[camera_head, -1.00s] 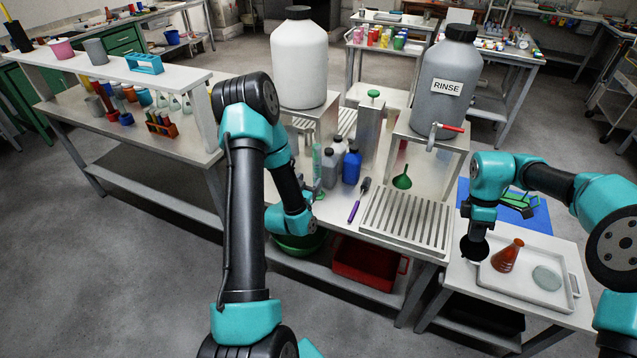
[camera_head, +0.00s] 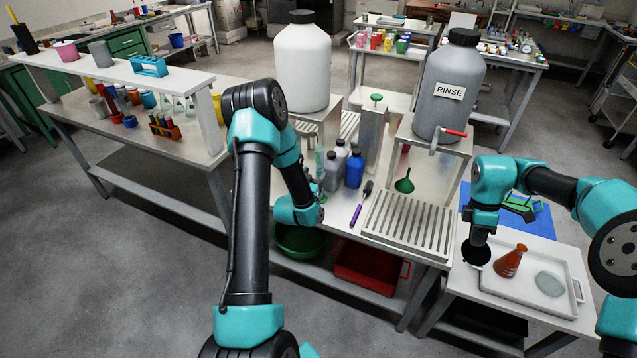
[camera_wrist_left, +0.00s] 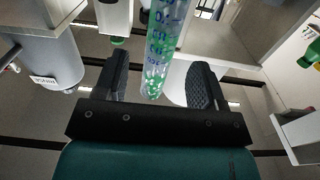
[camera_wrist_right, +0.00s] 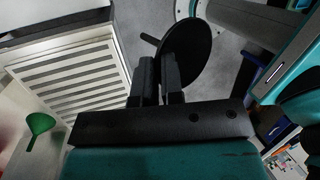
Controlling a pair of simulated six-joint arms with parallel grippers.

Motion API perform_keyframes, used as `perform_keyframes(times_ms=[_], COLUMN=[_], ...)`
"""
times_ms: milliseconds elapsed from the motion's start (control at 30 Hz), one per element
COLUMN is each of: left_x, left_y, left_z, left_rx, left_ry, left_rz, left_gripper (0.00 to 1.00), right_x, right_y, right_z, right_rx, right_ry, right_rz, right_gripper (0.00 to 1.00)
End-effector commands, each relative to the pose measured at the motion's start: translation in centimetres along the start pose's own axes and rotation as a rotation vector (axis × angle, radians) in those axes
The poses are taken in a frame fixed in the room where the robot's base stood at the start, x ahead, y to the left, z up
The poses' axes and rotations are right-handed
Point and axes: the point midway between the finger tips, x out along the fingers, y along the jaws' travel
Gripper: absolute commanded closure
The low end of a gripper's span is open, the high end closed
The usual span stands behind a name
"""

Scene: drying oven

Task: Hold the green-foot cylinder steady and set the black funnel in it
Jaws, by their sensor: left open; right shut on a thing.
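The clear cylinder with blue markings and green showing near its lower end (camera_wrist_left: 158,50) stands between the fingers of my left gripper (camera_wrist_left: 157,88) in the left wrist view. The fingers are open, with a gap on each side of it. My right gripper (camera_wrist_right: 157,82) is shut on the black funnel (camera_wrist_right: 192,48), whose wide round mouth shows beyond the fingertips. In the head view the funnel (camera_head: 476,256) hangs over the left edge of the tray.
The white tray (camera_head: 525,300) holds an orange flask (camera_head: 510,262) and a pale dish (camera_head: 550,284). Grey and blue bottles (camera_head: 353,169) stand close to the cylinder. A purple-handled brush (camera_head: 361,205), a green funnel (camera_head: 404,184) and a slotted drain rack (camera_head: 410,222) lie between the arms.

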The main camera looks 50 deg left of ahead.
Motion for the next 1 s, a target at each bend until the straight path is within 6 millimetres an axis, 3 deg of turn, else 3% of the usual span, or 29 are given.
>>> perform_keyframes(times_ms=[200, 433, 833, 1000], left_x=[3.5, 6.0, 6.6, 6.6], left_y=[0.1, 0.0, 0.0, 0.0], left_z=[-0.1, -0.1, -0.1, -0.1], left_rx=[0.0, 0.0, -0.001, 0.0], left_ry=[0.003, 0.002, 0.001, 0.001], left_rz=[0.0, 0.0, 0.0, 0.0], left_gripper=[0.36, 0.36, 0.37, 0.54], right_x=[0.0, 0.0, 0.0, 0.0], right_y=[0.0, 0.0, 0.0, 0.0], right_z=[0.0, 0.0, 0.0, 0.0], right_rx=[0.0, 0.0, 0.0, 0.0], right_ry=[0.0, 0.0, 0.0, 0.0], right_rz=[0.0, 0.0, 0.0, 0.0], right_gripper=[1.0, 1.0, 1.0, 1.0])
